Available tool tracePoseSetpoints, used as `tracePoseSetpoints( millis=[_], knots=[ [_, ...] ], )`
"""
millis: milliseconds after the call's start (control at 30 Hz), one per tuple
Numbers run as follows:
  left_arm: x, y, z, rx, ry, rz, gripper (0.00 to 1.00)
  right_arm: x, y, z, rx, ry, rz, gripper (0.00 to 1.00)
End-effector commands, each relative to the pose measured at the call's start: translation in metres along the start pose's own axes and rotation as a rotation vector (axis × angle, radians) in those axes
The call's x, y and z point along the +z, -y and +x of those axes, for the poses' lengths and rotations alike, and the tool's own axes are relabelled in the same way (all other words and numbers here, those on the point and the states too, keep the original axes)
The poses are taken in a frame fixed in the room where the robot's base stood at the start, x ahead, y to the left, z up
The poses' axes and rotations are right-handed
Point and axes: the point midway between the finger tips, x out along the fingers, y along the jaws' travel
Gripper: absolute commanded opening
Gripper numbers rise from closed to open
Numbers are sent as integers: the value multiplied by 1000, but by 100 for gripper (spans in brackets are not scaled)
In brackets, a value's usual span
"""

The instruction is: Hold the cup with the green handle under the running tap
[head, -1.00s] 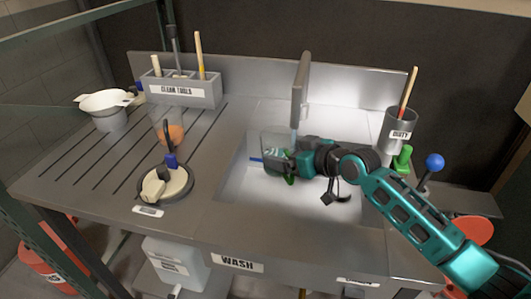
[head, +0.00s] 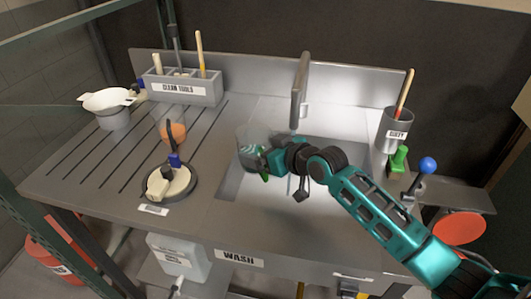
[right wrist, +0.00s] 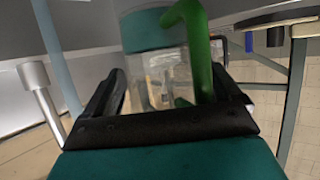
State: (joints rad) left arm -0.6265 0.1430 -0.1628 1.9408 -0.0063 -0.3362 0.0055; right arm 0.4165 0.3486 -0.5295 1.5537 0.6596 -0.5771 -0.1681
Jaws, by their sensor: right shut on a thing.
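The clear cup (head: 250,147) with the green handle (right wrist: 197,50) is in my right gripper (head: 268,157), over the left edge of the sink basin. It looks roughly upright. My right gripper is shut on it; in the right wrist view the fingers flank the clear cup (right wrist: 160,75). The tap (head: 300,88) stands to the right of the cup in the head view. A thin pale-blue stream (right wrist: 58,55) runs at the left of the right wrist view, apart from the cup. My left gripper is not in view.
A clear cup with orange (head: 173,130) and a round dark dish (head: 170,183) stand on the ribbed drainboard at left. A tool holder (head: 185,88) is behind them. A DUTY cup (head: 396,130), a green object (head: 398,158) and a blue-knobbed lever (head: 428,165) are at right.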

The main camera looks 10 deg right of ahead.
Motion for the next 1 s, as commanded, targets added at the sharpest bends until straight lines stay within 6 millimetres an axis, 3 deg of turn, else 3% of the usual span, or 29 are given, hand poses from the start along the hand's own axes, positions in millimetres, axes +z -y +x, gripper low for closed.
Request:
tracePoseSetpoints(
  millis=[133,1000],
  knots=[
    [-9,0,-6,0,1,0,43,-15,0,-6,1,-4,0,57],
    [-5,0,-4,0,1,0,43,-71,-1,-29,1,-2,0,57]
  ],
)
